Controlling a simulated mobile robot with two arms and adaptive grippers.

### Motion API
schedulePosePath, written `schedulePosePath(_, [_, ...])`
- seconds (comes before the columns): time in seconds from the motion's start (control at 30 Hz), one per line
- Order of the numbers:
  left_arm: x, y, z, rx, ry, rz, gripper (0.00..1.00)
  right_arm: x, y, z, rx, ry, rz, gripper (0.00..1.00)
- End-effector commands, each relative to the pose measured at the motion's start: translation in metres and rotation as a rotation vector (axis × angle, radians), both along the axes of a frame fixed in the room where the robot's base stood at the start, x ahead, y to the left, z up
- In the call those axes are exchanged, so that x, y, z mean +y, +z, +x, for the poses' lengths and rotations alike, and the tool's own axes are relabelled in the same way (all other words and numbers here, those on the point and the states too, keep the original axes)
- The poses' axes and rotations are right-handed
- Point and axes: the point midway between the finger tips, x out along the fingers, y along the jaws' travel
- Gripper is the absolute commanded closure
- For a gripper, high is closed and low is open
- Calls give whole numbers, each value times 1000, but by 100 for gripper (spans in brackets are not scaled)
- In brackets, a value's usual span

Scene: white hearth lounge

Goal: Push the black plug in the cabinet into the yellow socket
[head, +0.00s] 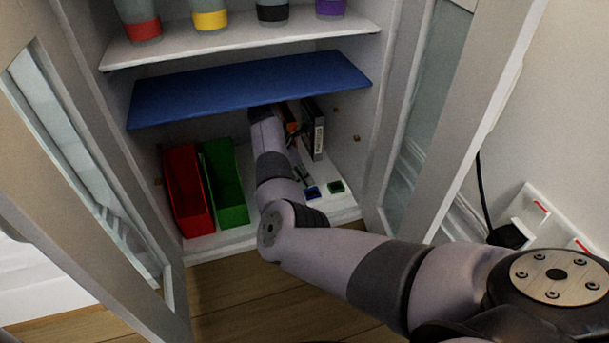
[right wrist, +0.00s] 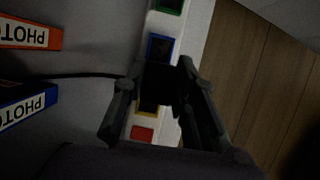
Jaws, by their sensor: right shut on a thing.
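In the right wrist view my right gripper (right wrist: 157,76) is shut on the black plug (right wrist: 159,82), one finger on each side. A black cable runs left from the plug. The yellow socket (right wrist: 148,111) shows only as a thin yellow edge by the plug, between the blue and red sockets. The plug and fingers cover most of it, and I cannot tell whether the plug touches it or sits in it. In the head view my right arm reaches into the cabinet's lower compartment and hides the plug and yellow socket. My left gripper is not in view.
A blue socket (head: 312,192) and green socket (head: 336,187) lie right of my arm. A red socket (right wrist: 142,133) shows in the wrist view. Red (head: 186,190) and green bins (head: 224,184) stand left, boxes (head: 313,128) behind. A blue shelf (head: 250,88) hangs above; both doors are open.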

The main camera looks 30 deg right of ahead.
Motion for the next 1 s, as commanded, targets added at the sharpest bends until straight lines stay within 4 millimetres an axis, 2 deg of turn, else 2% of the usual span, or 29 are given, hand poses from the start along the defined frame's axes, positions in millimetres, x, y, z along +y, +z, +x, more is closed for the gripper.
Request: schedulePosePath(1.0, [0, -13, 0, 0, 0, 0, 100, 31, -4, 7, 0, 1, 1, 100])
